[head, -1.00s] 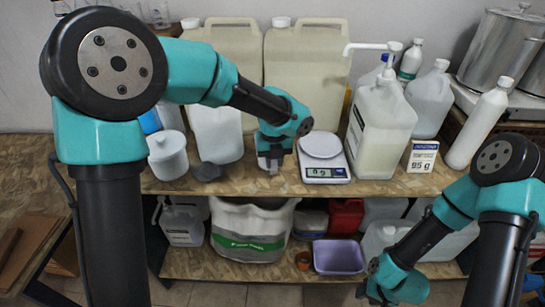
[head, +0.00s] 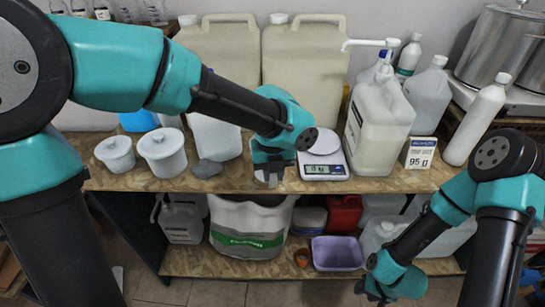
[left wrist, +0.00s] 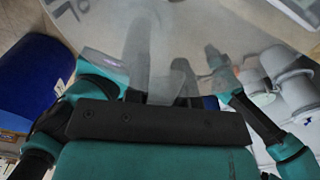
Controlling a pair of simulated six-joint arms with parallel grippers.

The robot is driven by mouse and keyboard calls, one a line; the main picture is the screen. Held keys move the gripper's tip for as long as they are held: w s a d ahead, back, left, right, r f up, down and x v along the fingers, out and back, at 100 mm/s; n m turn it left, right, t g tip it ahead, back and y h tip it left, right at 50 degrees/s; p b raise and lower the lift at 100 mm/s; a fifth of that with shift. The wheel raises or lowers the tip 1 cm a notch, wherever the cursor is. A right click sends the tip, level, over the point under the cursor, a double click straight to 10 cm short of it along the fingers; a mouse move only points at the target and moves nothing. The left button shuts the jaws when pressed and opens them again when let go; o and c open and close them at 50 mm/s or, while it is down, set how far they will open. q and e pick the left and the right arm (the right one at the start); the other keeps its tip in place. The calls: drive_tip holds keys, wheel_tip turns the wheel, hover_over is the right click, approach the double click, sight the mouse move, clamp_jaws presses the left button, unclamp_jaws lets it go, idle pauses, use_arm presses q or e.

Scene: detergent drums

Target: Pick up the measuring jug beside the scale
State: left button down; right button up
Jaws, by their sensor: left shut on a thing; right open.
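My left gripper (head: 271,171) is low over the front of the shelf top, just left of the white scale (head: 322,160). It is shut on the measuring jug, which the gripper mostly hides in the head view. In the left wrist view a translucent grey body, the jug (left wrist: 150,45), shows between and beyond the fingers of the left gripper (left wrist: 162,72). I cannot tell whether the jug is clear of the shelf. The scale's display is lit, but its reading is too small to read surely. My right gripper (head: 378,289) is open and empty at the lower right.
Large beige canisters (head: 304,70) stand behind. A pump bottle (head: 379,130) and a price card (head: 419,153) are right of the scale. A purple basin (head: 337,254) is on the lower shelf.

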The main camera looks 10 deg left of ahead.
use_arm(q)
drive_tip(key=s, duration=0.2)
drive_tip(key=s+d, duration=0.1)
drive_tip(key=s, duration=0.2)
drive_tip(key=shift+s+d+r, duration=0.15)
drive_tip(key=shift+s+r, duration=0.1)
drive_tip(key=shift+s, duration=0.1)
